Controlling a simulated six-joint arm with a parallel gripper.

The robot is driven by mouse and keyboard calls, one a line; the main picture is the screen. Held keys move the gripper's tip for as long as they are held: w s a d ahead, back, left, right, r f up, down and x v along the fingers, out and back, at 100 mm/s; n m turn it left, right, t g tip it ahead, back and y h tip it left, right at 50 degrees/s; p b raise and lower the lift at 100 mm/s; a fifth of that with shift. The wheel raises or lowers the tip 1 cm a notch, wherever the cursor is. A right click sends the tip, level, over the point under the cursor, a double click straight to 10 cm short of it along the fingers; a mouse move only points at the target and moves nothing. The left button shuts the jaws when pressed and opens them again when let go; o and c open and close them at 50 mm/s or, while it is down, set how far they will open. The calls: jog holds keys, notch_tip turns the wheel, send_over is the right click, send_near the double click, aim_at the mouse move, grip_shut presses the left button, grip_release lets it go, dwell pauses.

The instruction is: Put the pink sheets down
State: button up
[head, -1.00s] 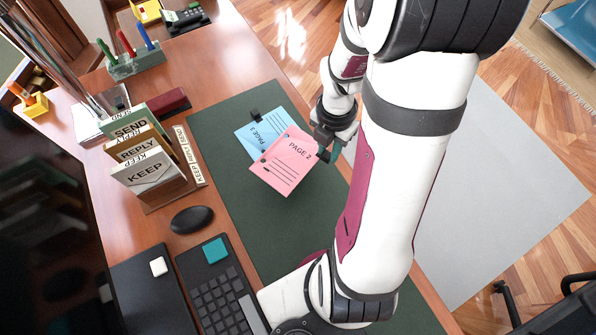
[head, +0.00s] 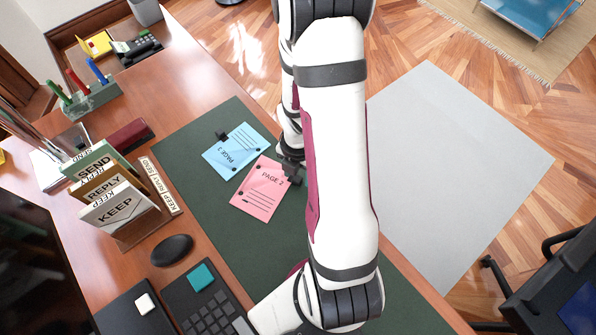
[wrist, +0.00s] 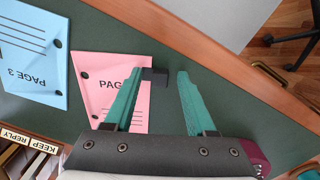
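The pink sheets (head: 262,190), marked PAGE 2, lie on the dark green desk mat (head: 190,150), just right of and below the blue sheets (head: 235,150), marked PAGE 3. In the wrist view the pink sheets (wrist: 92,72) look flat, with a black clip (wrist: 155,77) at their edge. My gripper (wrist: 160,75) is open, its two green fingers apart. The clip sits between the fingertips, close to the left one; whether it touches is unclear. The left finger covers part of the pink sheets. In the head view my gripper (head: 288,168) is partly hidden by my arm.
A sorter (head: 112,200) labelled SEND, REPLY and KEEP stands left of the mat. A mouse (head: 171,250) and a keyboard (head: 205,300) lie nearer. A pen holder (head: 92,98) stands at the far left. The mat's upper part is bare.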

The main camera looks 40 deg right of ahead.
jog(key=shift+r, duration=0.1)
notch_tip(320, 180, up, 12)
jog(key=s+a+r+m+y, duration=0.1)
jog(key=s+a+r+m, duration=0.3)
jog(key=a+m, duration=0.4)
jog(key=s+a+r+m+y, duration=0.1)
jog(key=s+a+r+m, duration=0.4)
jog(key=m, duration=1.5)
jog(key=s+a, duration=0.2)
jog(key=a, duration=0.1)
jog(key=shift+s+a, duration=0.2)
jog(key=shift+a, duration=0.1)
